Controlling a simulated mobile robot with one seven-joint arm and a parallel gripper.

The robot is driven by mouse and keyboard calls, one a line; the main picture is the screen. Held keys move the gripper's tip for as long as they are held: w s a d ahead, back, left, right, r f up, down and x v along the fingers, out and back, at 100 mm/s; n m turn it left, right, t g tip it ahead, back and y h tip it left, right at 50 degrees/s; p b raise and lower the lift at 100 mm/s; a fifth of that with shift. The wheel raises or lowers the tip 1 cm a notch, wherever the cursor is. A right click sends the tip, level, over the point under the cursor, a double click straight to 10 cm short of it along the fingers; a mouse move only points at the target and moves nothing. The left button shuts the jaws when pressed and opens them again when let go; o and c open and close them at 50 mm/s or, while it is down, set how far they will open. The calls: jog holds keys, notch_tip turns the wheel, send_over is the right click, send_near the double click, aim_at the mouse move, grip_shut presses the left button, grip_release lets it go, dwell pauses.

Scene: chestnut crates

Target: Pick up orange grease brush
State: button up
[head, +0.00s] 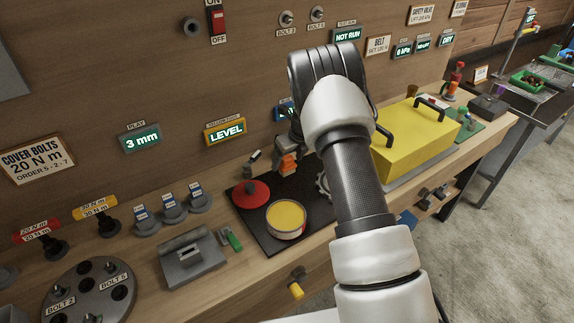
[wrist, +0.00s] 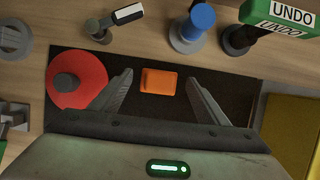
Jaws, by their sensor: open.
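The orange grease brush (wrist: 159,81) shows in the wrist view as a small orange block over the black mat (wrist: 226,88). It lies between the two fingers of my gripper (wrist: 160,77), with a gap on each side. The fingers are open and hold nothing. In the head view the brush's orange part (head: 287,162) shows at the back of the mat, just left of my arm. My arm hides most of the gripper there. I cannot see the brush's bristles clearly.
A red round lid (head: 251,194) lies on the mat, left of the brush. A yellow-topped tin (head: 285,216) stands in front of it. A gear (head: 322,184) is partly behind my arm. A yellow box (head: 408,140) stands at the right.

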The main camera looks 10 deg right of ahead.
aim_at(287, 157)
jog(key=shift+w+a+f, duration=0.2)
jog(key=shift+w+f, duration=0.05)
jog(key=shift+f, duration=0.4)
jog(key=c, duration=1.2)
notch_tip(287, 157, up, 10)
jog(key=shift+r, duration=0.1)
jog(key=o, duration=0.6)
jog(key=c, duration=0.4)
